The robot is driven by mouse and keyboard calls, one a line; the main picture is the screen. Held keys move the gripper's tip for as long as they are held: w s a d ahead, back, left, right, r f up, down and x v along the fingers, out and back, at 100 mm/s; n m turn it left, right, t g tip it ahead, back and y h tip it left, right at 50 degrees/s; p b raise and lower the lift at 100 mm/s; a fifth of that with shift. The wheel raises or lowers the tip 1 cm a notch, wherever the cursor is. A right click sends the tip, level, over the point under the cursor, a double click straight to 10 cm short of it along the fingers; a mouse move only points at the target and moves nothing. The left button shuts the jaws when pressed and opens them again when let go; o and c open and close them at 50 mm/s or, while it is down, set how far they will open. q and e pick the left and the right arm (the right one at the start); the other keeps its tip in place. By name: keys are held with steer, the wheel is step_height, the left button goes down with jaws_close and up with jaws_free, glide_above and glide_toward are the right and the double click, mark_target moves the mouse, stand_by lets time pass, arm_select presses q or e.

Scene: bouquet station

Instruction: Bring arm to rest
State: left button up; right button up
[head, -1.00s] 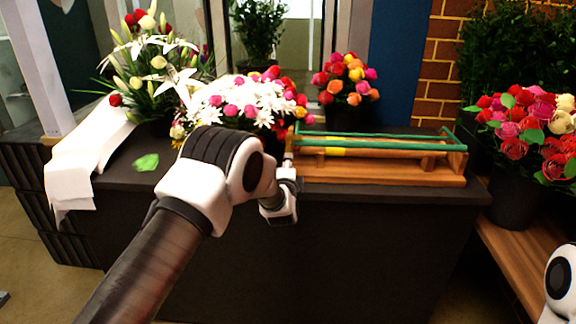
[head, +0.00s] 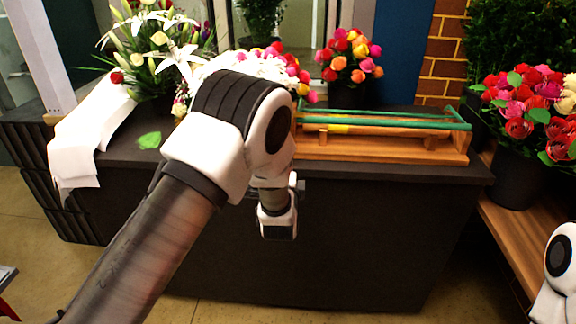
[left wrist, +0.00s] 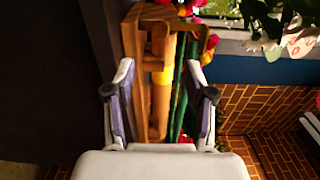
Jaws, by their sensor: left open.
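My left arm (head: 225,130) reaches in from the lower left in the head view, in front of the dark counter (head: 330,240). Its wrist (head: 277,212) hangs before the counter's front face; the fingers are hidden there. In the left wrist view my left gripper (left wrist: 160,75) is open, with nothing held between its fingers. The wooden rack with green rails (head: 390,150) lies on the counter's right part, and it also shows beyond the fingers in the wrist view (left wrist: 140,110). Part of my right arm (head: 560,258) shows at the lower right edge; its gripper is out of view.
A white and pink bouquet (head: 262,66), partly hidden by my arm, and a smaller bouquet (head: 348,52) stand behind. White paper (head: 92,140) and a green leaf (head: 149,140) lie at the left.

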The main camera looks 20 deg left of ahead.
arm_select(q)
steer(key=shift+s, duration=0.2)
steer(key=s+a+f+n+g+h+p, duration=0.15)
steer(key=s+f+g, duration=0.25)
steer(key=s+f, duration=0.55)
steer(key=s+a+f+g, duration=0.3)
steer(key=s+f, duration=0.4)
steer(key=f, duration=0.6)
steer(key=s+d+f+n+g+h, duration=0.1)
steer(key=s+f+n+g, duration=0.1)
steer(key=s, duration=0.7)
steer(key=s+d+f+n+g+h, duration=0.1)
steer(key=s+d+f+n+g, duration=0.1)
steer(key=s+n+g, duration=0.3)
steer(key=s+d+f+n+g+h, duration=0.1)
steer(key=s+n, duration=0.6)
steer(key=s, duration=0.7)
steer(key=shift+d+f+g+h+p, duration=0.2)
steer(key=shift+f+g+h+p, duration=0.15)
steer(key=shift+f+g, duration=0.75)
steer(key=shift+s+r, duration=0.1)
steer(key=shift+r, duration=0.15)
